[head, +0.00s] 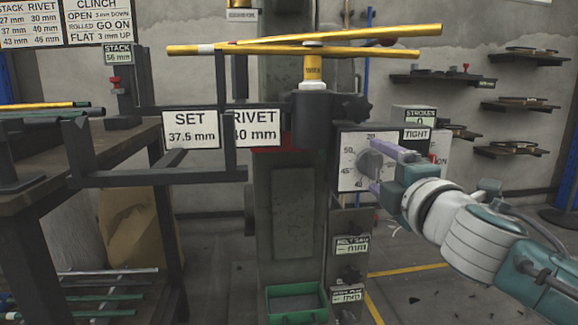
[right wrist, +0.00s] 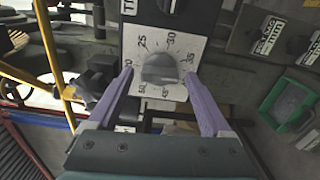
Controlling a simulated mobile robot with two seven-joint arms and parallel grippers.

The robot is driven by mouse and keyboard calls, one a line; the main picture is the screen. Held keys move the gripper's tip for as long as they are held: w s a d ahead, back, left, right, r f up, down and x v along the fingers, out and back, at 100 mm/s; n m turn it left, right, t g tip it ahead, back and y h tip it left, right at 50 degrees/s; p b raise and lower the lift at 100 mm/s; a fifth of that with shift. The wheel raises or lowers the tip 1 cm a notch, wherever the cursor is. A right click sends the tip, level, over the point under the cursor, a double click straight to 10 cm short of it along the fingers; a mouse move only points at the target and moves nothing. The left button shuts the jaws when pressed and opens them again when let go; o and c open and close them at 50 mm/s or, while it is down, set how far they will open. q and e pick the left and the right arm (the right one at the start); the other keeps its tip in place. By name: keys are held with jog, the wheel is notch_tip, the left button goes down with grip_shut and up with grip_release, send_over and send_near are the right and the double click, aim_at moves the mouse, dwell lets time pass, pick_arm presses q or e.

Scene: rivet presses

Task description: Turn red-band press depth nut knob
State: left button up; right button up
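The depth nut knob (head: 371,163) is a grey knob on a white numbered dial plate (head: 347,174), on the side of the dark press column (head: 291,210). Part of a red band (head: 268,141) shows on that column. My right gripper (head: 379,168) is open, with its purple fingers pointing at the dial. In the right wrist view the knob (right wrist: 161,69) lies between and just beyond the two fingertips (right wrist: 159,78), with a gap on each side. My left gripper is not in view.
Yellow handle bars (head: 330,35) top the press. A SET 37.5 mm sign (head: 191,130) and a RIVET 40 mm sign (head: 256,128) hang to the left. A TIGHT label (head: 417,134) is close to my right gripper. A green bin (head: 296,302) sits low in front.

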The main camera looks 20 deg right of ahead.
jog(key=shift+o, duration=0.2)
jog(key=shift+s, duration=0.1)
jog(key=p+v, duration=0.1)
jog(key=v, duration=0.8)
jog(key=shift+s+a, duration=0.2)
jog(key=shift+s, duration=0.15)
